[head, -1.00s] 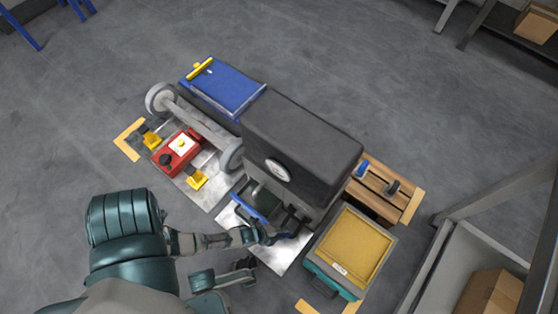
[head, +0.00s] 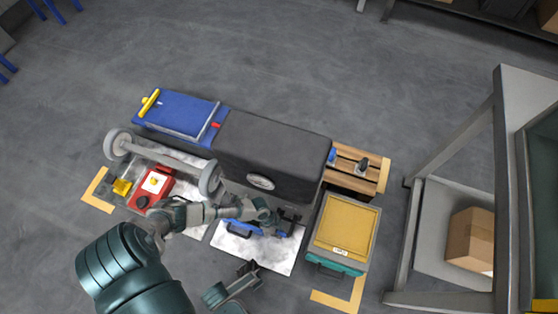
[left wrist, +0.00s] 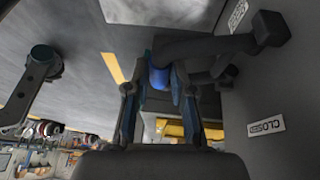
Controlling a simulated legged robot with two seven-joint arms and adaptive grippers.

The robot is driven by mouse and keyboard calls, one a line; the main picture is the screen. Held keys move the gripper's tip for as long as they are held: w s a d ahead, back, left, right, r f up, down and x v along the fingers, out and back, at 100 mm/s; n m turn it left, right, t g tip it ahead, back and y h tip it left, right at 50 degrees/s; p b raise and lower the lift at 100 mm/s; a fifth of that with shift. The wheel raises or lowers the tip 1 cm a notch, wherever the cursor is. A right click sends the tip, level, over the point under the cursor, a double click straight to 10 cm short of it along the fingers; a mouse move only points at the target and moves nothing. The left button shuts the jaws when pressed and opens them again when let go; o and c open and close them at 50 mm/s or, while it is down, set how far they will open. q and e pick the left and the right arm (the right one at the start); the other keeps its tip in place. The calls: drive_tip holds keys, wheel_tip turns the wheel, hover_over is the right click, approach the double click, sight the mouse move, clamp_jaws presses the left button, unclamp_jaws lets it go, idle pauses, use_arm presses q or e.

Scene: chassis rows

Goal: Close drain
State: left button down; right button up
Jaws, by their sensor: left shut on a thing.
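A dark grey tank (head: 275,155) stands in the middle of the row in the head view. In the left wrist view its side fills the right, with a dark bent lever (left wrist: 215,46) on it. A label reading CLOSED (left wrist: 266,125) is on that side, and another label (left wrist: 237,15) lies higher up. My left gripper (head: 277,224) is low at the tank's front. In the left wrist view its fingers (left wrist: 160,92) are shut on the blue grip (left wrist: 160,77) at the lever's end. My right gripper (head: 246,270) hangs apart, lower in the head view; its jaw gap is unclear.
A red box (head: 152,187) and wheeled axle (head: 165,155) are left; a yellow-topped teal case (head: 345,224) and wooden block (head: 358,168) right. A grey rack (head: 445,225) stands at the right. Floor behind is clear.

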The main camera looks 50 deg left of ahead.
use_arm(q)
drive_tip(key=shift+w+a+r, duration=0.4)
drive_tip(key=shift+w+r, duration=0.1)
drive_tip(key=shift+r, duration=0.1)
drive_tip(key=shift+w+a+r, duration=0.35)
drive_tip(key=shift+w+r, duration=0.15)
drive_tip(key=shift+r, duration=0.05)
drive_tip(key=c, duration=1)
unclamp_jaws()
drive_tip(key=shift+f, duration=0.1)
drive_tip(key=shift+s+d, duration=0.1)
drive_tip(key=shift+d, duration=0.1)
drive_tip(key=shift+s+d, duration=0.1)
drive_tip(key=shift+s, duration=0.05)
drive_tip(key=v, duration=1.1)
drive_tip(key=shift+r, duration=0.35)
